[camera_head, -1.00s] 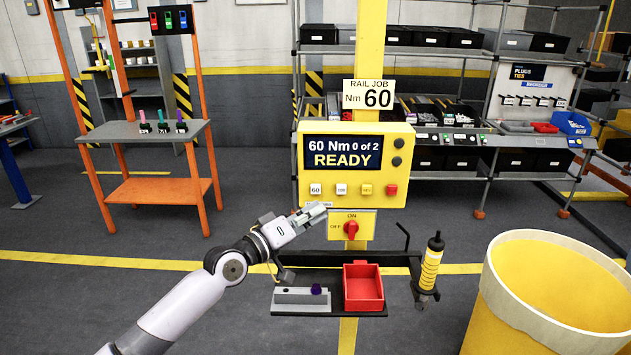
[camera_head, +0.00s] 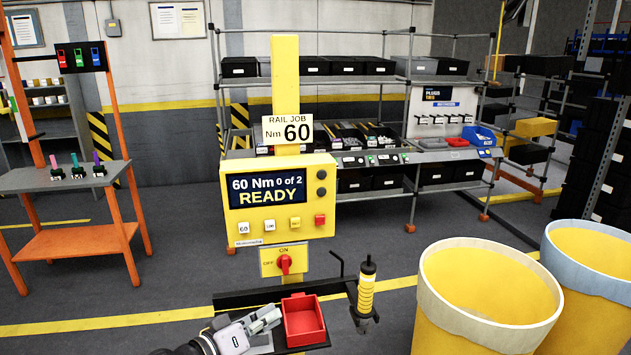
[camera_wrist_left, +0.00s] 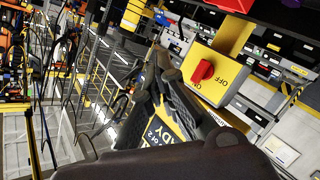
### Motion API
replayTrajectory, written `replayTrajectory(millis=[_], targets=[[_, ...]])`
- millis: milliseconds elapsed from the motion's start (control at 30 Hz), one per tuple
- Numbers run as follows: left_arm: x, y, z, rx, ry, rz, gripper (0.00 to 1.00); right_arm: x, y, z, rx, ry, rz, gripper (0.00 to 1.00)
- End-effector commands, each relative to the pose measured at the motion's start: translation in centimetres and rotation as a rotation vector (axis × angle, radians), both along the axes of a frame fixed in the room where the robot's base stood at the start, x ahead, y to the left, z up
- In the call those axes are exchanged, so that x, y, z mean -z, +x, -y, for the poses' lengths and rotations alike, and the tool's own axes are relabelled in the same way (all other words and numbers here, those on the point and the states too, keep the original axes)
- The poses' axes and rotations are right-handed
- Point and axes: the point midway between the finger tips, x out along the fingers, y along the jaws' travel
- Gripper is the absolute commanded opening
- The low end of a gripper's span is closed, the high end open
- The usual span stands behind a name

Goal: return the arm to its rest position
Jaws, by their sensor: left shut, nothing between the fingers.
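My left gripper (camera_head: 271,318) is at the bottom of the head view, low in front of the shelf of the yellow station. It is shut and empty. It lies just left of the red bin (camera_head: 304,322) and covers much of the shelf's left part; whether it touches anything I cannot tell. Only the wrist end of my left arm shows in the head view. My right gripper is not in view.
The yellow control box (camera_head: 279,200) reads READY, with a red knob (camera_head: 285,264) below it. A yellow-banded tool (camera_head: 366,290) hangs right of the bin. Yellow barrels (camera_head: 487,315) stand at right. An orange-framed table (camera_head: 60,178) is at left, with open floor between.

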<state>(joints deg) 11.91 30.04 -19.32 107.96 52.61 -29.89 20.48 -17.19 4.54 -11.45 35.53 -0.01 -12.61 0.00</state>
Motion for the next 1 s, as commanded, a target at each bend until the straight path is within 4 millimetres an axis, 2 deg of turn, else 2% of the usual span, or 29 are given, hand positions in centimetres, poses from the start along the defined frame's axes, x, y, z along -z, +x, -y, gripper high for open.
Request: replayTrajectory(millis=[33, 100, 200, 300, 400, 600, 833, 1000], targets=[[2.9, -3.0, 1.5, 0.031, 0.078, -0.047, 0.00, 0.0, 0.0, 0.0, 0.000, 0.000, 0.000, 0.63], [6.5, -7.0, 2.3, 0.063, 0.212, -0.110, 0.00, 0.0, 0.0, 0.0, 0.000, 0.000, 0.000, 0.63], [10.7, -12.8, 1.9, 0.085, 0.402, -0.213, 0.00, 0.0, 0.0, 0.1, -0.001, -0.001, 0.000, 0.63], [13.4, -17.5, 0.4, 0.086, 0.550, -0.316, 0.00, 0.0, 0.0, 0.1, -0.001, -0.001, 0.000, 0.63], [14.9, -21.2, -1.3, 0.082, 0.655, -0.405, 0.00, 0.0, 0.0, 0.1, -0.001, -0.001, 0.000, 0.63], [16.4, -27.1, -4.2, 0.068, 0.794, -0.562, 0.00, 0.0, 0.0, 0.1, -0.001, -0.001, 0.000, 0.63], [16.8, -33.0, -7.3, 0.051, 0.904, -0.730, 0.00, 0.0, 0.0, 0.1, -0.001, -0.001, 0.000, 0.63], [20.9, -32.0, -7.2, 0.061, 0.911, -0.745, 0.00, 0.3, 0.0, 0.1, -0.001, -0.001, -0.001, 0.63]])
